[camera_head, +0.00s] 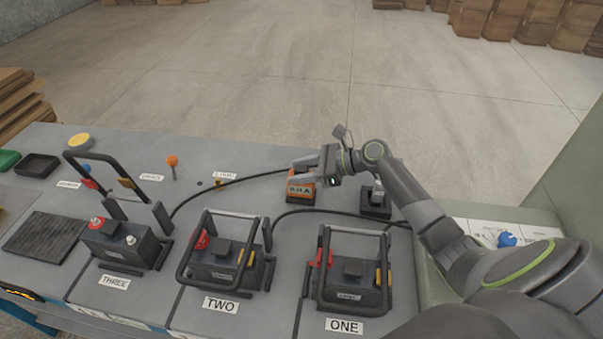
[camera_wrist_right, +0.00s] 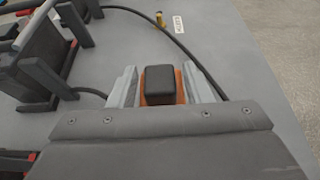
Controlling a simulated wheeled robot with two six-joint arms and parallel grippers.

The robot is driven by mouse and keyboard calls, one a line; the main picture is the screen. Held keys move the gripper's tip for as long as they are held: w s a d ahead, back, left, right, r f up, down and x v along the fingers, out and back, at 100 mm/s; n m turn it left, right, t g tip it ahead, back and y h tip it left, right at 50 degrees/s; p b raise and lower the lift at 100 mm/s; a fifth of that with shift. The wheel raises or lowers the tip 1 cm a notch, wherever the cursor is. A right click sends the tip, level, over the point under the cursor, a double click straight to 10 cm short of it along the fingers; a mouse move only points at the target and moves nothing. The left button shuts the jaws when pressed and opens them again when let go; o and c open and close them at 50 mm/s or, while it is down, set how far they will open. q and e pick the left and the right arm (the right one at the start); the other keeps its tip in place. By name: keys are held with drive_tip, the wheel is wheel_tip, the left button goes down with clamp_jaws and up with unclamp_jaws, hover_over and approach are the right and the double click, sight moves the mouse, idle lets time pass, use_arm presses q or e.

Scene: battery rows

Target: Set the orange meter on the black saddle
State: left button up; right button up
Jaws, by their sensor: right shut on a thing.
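The orange meter (camera_head: 300,191), with a dark display reading like "0.0A", is near the back right of the grey bench. My right gripper (camera_head: 308,168) is shut on its top. In the right wrist view, the meter's black top and orange sides (camera_wrist_right: 160,85) show between the two fingers (camera_wrist_right: 160,98). I cannot tell whether the meter's underside touches the bench. A small black holder (camera_head: 375,206), which looks like the saddle, stands just right of the meter, partly behind my right arm. My left gripper is not in view.
A black cable (camera_head: 228,184) crosses the bench near the meter. A black mat (camera_head: 45,238) and black tray (camera_head: 38,166) lie at left.

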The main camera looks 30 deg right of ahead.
drive_tip(key=shift+f, duration=0.45)
drive_tip(key=o, duration=1.1)
drive_tip(key=shift+f, duration=0.15)
drive_tip(key=shift+d+r, duration=0.1)
drive_tip(key=shift+r, duration=0.2)
drive_tip(key=shift+s+d+r+p, duration=0.15)
drive_tip(key=shift+s+d+p, duration=0.1)
drive_tip(key=shift+p, duration=0.25)
drive_tip(key=p+v, duration=0.6)
drive_tip(key=v, duration=0.5)
